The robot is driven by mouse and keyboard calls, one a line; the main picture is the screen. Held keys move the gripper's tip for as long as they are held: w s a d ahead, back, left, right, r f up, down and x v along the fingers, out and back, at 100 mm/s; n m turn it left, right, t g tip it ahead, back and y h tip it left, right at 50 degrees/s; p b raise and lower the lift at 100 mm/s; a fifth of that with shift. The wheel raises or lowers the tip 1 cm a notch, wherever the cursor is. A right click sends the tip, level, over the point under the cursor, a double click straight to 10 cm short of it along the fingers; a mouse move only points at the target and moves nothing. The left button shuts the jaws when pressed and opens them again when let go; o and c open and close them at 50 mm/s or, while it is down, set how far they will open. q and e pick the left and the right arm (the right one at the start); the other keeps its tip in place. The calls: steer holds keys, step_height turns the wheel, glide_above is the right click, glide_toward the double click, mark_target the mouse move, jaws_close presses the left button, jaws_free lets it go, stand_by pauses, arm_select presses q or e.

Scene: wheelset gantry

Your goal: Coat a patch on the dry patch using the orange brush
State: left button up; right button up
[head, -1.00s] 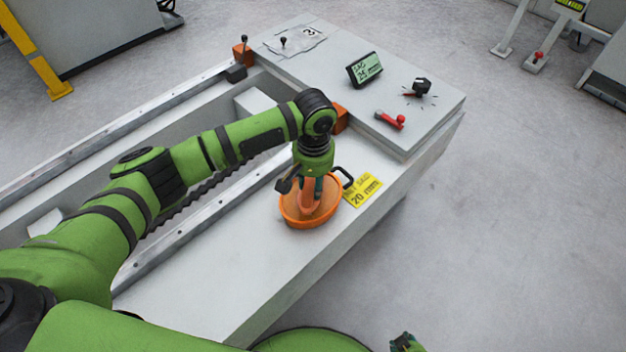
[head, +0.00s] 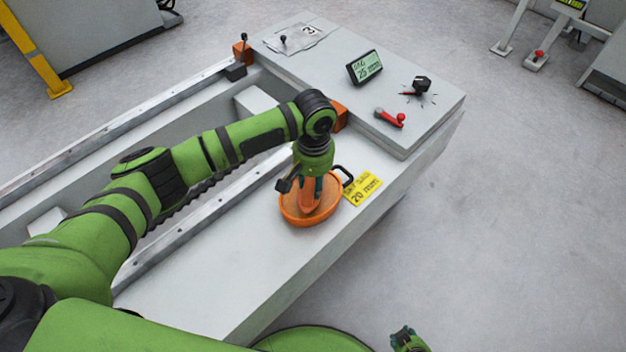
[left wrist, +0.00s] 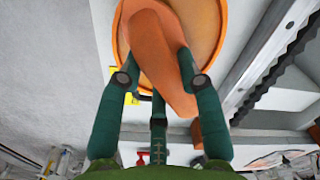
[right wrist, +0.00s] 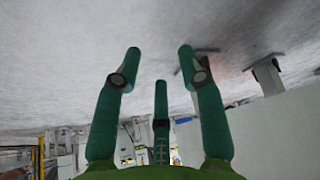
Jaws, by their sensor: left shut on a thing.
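My left gripper (head: 312,186) points down over the deck and is shut on the orange brush (head: 309,196). The brush stands inside a round orange tub (head: 285,214) with a black handle; its lower end is hard to make out against the tub's brownish inside. In the left wrist view the brush (left wrist: 163,55) sits between the fingers (left wrist: 155,68), with the tub rim (left wrist: 216,40) behind it. My right gripper (right wrist: 158,68) is open and empty; in the head view only a bit of it shows at the bottom edge. I cannot make out a dry patch.
A yellow "20 mm" label (head: 363,189) lies right of the tub. A raised panel behind holds a display (head: 364,68), a black knob (head: 421,86) and a red lever (head: 390,118). A rail (head: 190,232) and trough run along the left. The front deck (head: 215,300) is clear.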

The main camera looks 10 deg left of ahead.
mark_target(313, 180)
arm_select(q)
steer(key=shift+r+p, duration=0.15)
steer(key=shift+p, duration=0.15)
steer(key=shift+r, duration=0.15)
steer(key=shift+r+p, duration=0.35)
steer(key=shift+p, duration=0.3)
steer(key=shift+r+p, duration=0.6)
steer(key=shift+p, duration=0.15)
steer(key=shift+r+p, duration=0.7)
steer(key=shift+p, duration=0.3)
steer(key=shift+r+p, duration=0.4)
steer(key=shift+p, duration=0.1)
steer(key=shift+r+p, duration=0.6)
steer(key=shift+p, duration=0.2)
steer(key=shift+r+p, duration=0.55)
steer(key=shift+p, duration=0.2)
arm_select(e)
steer(key=s+r+g, duration=0.2)
steer(key=s, duration=0.7)
steer(key=s+d+r+g, duration=0.1)
steer(key=s+r+g, duration=0.1)
steer(key=s, duration=0.8)
steer(key=shift+r+g+h, duration=0.15)
steer(key=shift+g+h, duration=0.15)
